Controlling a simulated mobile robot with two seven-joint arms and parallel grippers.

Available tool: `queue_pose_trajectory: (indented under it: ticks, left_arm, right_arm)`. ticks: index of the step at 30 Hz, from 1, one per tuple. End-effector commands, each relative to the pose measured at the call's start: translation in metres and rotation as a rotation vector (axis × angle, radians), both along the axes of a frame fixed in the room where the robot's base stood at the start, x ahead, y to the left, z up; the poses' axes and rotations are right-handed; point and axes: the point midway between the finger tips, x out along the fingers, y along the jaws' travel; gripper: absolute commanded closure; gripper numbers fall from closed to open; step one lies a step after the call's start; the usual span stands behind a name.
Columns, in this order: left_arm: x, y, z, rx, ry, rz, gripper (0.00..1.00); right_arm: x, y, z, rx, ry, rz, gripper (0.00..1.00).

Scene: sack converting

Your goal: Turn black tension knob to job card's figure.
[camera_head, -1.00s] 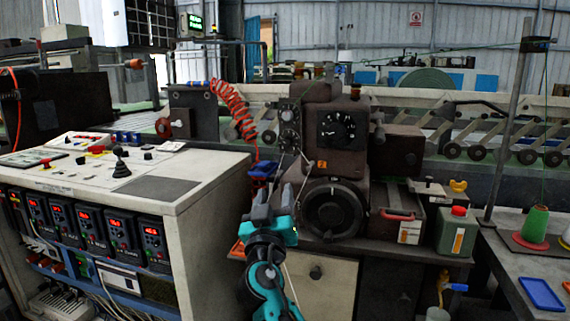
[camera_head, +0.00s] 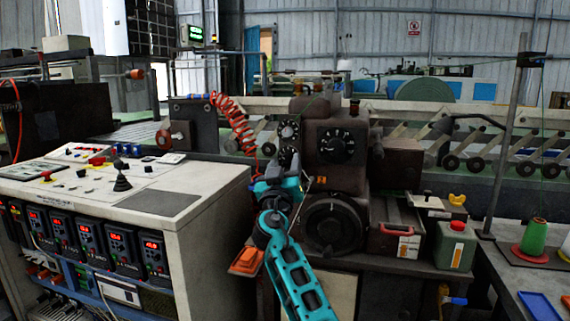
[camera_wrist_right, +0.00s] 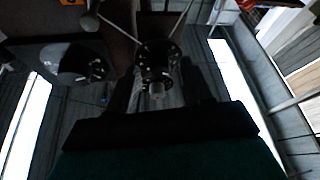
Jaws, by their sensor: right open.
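The brown machine head (camera_head: 318,115) carries several black knobs: two small dials with pale marks on its left side, an upper one (camera_head: 288,131) and a lower one (camera_head: 288,155), and a larger front dial (camera_head: 336,146). I cannot tell for sure which is the tension knob. My right gripper (camera_head: 274,174) is open, just below the lower small dial and partly in front of the machine. In the right wrist view a black round knob with pale marks (camera_wrist_right: 156,62) is ahead of the gripper, apart from it. A job card's figure is not readable. My left gripper is out of view.
A large black handwheel (camera_head: 333,226) sits low on the machine, close to my right arm. A white control cabinet (camera_head: 215,215) stands at left, with a red coiled hose (camera_head: 232,115) behind it. A green can (camera_head: 456,246) and a thread cone (camera_head: 534,236) are at right.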

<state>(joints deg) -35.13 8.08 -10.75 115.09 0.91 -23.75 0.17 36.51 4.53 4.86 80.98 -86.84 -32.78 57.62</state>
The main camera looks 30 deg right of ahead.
Motion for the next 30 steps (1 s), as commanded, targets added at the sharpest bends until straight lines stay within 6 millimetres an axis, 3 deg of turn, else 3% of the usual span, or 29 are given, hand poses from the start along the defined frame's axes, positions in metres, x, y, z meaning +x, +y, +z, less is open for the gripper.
queue_pose_trajectory:
  ticks: [9,24,30]
  left_arm:
    - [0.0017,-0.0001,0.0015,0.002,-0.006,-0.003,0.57]
    - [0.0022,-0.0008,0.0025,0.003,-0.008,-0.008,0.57]
    - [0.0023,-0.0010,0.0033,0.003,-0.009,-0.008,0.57]
  right_arm:
    - [0.0014,-0.0016,0.0007,0.000,0.000,0.000,0.50]
    - [0.0014,-0.0012,0.0005,-0.001,0.001,0.001,0.98]
    - [0.0013,-0.0012,0.0007,-0.003,0.003,0.000,1.00]
